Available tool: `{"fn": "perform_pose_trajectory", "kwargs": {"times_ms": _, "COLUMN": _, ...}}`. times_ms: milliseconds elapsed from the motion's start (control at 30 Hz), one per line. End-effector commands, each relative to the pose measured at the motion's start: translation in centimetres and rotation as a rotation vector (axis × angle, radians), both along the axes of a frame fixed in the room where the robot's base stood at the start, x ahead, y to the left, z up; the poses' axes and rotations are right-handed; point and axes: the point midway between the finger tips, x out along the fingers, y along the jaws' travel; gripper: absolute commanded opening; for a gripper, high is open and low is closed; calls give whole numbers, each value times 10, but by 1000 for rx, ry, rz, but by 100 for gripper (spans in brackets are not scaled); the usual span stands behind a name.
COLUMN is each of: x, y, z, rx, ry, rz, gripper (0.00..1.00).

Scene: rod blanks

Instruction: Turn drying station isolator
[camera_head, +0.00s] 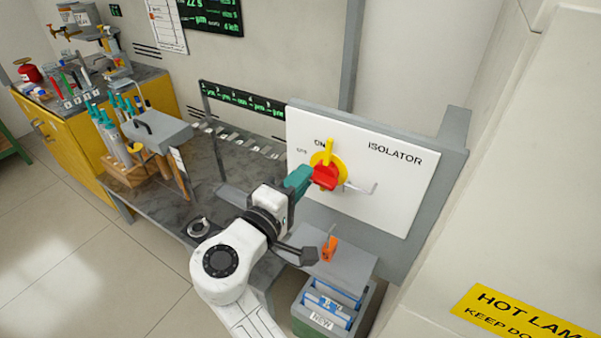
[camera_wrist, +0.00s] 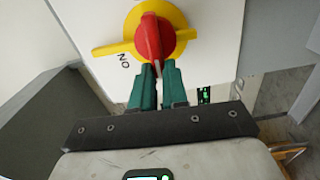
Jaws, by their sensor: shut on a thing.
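The isolator is a white panel (camera_head: 395,175) lettered ISOLATOR, with a yellow disc (camera_head: 342,171) and a red handle (camera_head: 325,178) on its front. A yellow tab stands up from the disc beside the word ON. My gripper (camera_head: 307,178), with teal fingers, reaches the handle from the left. In the wrist view the fingers (camera_wrist: 157,72) are closed on the near end of the red handle (camera_wrist: 152,38), in front of the yellow disc (camera_wrist: 133,18). The exact contact is partly hidden by the fingers.
A bent metal hook (camera_head: 362,188) sticks out right of the disc. Below the panel is a grey shelf (camera_head: 350,268) with an orange item (camera_head: 329,248). A green crate (camera_head: 335,328) holding blue packs stands beneath. A dark bench (camera_head: 205,160) lies left.

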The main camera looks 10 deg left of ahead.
Motion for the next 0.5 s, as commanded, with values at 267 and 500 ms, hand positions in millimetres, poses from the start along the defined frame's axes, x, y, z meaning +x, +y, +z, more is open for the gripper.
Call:
{"fn": "perform_pose_trajectory", "kwargs": {"times_ms": 267, "x": 0, "y": 1, "z": -3, "rx": -60, "ry": 23, "rz": 2, "gripper": 0}}
{"fn": "perform_pose_trajectory", "kwargs": {"times_ms": 500, "x": 0, "y": 1, "z": -3, "rx": -68, "ry": 26, "rz": 2, "gripper": 0}}
